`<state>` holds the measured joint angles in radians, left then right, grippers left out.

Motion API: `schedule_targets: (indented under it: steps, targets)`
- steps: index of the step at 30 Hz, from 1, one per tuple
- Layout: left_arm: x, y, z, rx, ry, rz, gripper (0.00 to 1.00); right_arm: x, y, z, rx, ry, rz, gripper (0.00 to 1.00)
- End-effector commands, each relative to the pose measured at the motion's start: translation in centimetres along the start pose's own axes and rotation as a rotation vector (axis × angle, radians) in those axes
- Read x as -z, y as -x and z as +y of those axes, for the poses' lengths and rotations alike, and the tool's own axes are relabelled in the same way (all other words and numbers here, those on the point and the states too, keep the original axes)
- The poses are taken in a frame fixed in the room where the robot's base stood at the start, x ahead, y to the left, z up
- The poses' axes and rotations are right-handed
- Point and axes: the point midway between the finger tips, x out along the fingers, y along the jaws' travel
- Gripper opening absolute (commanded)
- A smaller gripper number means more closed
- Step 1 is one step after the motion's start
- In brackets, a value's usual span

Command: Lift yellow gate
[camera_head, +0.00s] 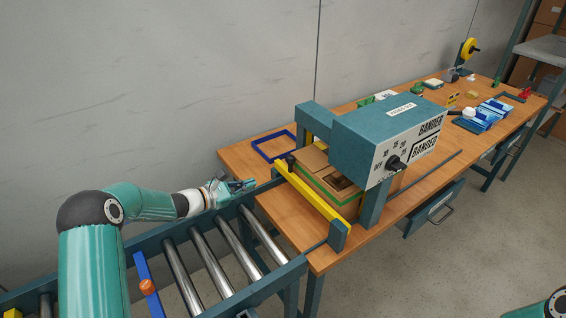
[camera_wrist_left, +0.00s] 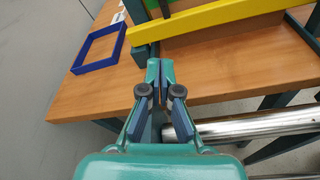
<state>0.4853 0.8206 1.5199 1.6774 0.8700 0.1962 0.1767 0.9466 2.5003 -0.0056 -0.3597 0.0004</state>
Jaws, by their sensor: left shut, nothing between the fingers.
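The yellow gate (camera_head: 312,192) is a long bar at the table end of the roller conveyor, low in front of a cardboard box. A dark knob (camera_head: 291,158) stands near its far left end. The gate also shows at the top of the left wrist view (camera_wrist_left: 215,27). My left gripper (camera_head: 250,184) is shut and empty, a little left of the gate's far end and apart from it. In the left wrist view its fingertips (camera_wrist_left: 153,68) point toward the table edge. My right gripper is not in view; only a bit of that arm shows at the lower right.
A teal bander machine (camera_head: 378,130) stands over the cardboard box (camera_head: 318,165) behind the gate. A blue frame (camera_head: 268,151) lies on the table left of it. Conveyor rollers (camera_head: 196,262) run toward the lower left. A blue bar with an orange knob (camera_head: 147,287) crosses the conveyor.

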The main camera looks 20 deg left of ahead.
Motion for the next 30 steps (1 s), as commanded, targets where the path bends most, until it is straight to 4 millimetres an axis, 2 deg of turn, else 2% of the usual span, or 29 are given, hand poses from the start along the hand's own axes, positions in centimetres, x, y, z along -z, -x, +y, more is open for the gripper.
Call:
schedule_targets:
  steps: [10, 14, 29, 30]
  targets:
    - [0.4, -0.2, 0.2, -0.004, 0.004, 0.005, 0.00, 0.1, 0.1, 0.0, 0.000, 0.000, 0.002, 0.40]
    - [0.4, -1.2, 0.3, -0.005, 0.005, 0.006, 0.00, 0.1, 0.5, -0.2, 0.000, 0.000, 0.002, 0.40]
    - [0.4, -10.1, 0.4, -0.007, 0.003, 0.006, 0.00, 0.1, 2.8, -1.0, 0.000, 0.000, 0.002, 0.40]
    - [-0.9, -10.0, 0.7, -0.008, 0.002, 0.005, 0.00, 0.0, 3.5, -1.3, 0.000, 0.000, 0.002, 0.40]
